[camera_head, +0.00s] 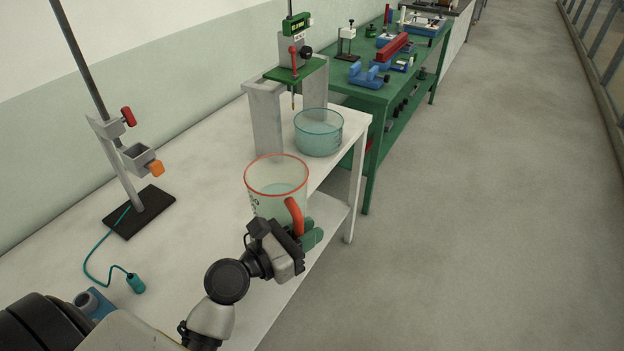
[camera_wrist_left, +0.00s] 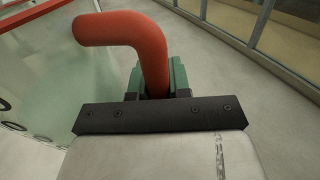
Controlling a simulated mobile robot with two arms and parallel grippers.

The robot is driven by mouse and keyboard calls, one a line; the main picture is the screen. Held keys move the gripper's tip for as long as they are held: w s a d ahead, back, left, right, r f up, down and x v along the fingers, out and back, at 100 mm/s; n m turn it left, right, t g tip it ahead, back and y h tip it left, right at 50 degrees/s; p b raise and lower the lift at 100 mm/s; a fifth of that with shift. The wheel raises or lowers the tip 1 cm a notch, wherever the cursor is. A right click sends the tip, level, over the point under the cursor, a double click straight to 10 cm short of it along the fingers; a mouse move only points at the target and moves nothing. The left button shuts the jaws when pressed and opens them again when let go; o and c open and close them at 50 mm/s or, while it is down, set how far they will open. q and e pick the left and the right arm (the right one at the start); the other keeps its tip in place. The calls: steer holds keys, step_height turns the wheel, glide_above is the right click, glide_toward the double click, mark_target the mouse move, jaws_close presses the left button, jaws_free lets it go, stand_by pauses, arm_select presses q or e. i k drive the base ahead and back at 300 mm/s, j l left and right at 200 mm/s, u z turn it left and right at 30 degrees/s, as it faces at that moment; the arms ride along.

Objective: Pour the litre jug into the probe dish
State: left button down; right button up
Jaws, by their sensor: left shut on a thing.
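The litre jug (camera_head: 262,203) is clear with a red rim and a red handle, and liquid shows inside it. It is upright at the right edge of the white bench. My left gripper (camera_head: 305,234) is shut on the jug's handle. In the left wrist view the red handle (camera_wrist_left: 150,55) runs down between the green fingertips (camera_wrist_left: 156,82). The probe dish (camera_head: 318,134) is a round teal glass dish on the bench beyond the jug, apart from it. I cannot tell whether the jug's base touches the bench. My right gripper is not in view.
A grey stand with a green plate (camera_head: 296,70) and a hanging probe rises beside the dish. A clamp stand (camera_head: 139,211) and a teal cable lie at the left of the white bench (camera_head: 200,240). A green table (camera_head: 368,97) with instruments stands behind. The floor at right is clear.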

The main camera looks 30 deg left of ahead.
mark_target(318, 131)
steer(key=i+l, duration=0.1)
steer(key=i, duration=1.4)
